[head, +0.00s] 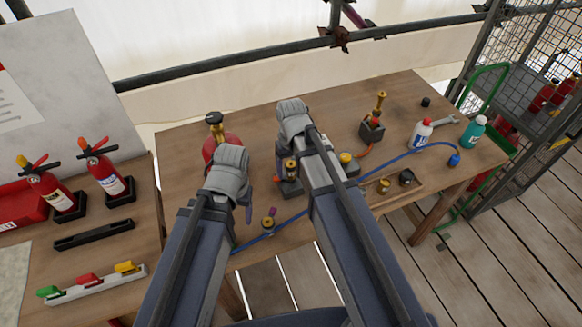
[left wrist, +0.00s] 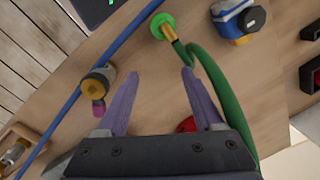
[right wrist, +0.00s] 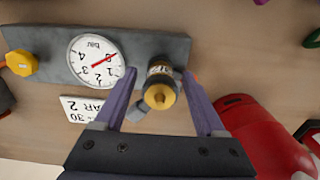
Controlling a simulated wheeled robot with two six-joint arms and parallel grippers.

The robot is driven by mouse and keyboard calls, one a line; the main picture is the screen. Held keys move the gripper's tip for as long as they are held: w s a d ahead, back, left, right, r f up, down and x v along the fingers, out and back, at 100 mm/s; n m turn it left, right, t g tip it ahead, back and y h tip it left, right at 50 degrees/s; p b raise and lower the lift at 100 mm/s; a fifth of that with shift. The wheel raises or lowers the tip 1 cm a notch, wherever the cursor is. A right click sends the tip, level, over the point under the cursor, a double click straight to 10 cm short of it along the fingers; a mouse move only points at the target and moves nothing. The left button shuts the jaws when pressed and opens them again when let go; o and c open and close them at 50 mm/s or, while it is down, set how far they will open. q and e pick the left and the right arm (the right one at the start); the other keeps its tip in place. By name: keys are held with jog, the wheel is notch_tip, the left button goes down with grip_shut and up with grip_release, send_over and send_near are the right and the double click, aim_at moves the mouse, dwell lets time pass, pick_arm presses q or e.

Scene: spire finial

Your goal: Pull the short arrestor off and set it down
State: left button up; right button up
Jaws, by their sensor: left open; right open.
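A short brass-topped cylinder with a printed label, which looks like the short arrestor (right wrist: 160,88), stands on a grey gauge block (right wrist: 150,48); in the head view the cylinder (head: 290,168) is partly covered by my right arm. My right gripper (right wrist: 158,73) is open, with a finger on either side of the cylinder; I see no clear contact. In the head view my right gripper (head: 284,172) is mostly hidden. My left gripper (left wrist: 160,72) is open and empty above the table, near a small grey-and-orange fitting (left wrist: 97,82).
A round gauge (right wrist: 96,60) and yellow knob (right wrist: 21,63) sit on the block. A red cylinder (right wrist: 268,135) is close beside my right gripper. A taller brass fitting (head: 380,103) stands farther right. A blue hose (head: 400,158) crosses the table (head: 330,100).

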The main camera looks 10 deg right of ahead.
aim_at(291, 162)
jog(key=shift+c, duration=0.4)
grip_shut()
dwell(0.5)
pick_arm(q)
jog(key=shift+r, duration=0.15)
pick_arm(e)
jog(key=shift+r, duration=0.15)
pick_arm(q)
jog(key=shift+r+p, duration=2.85)
jog(key=shift+p, duration=0.15)
pick_arm(e)
jog(key=shift+r, duration=2.9)
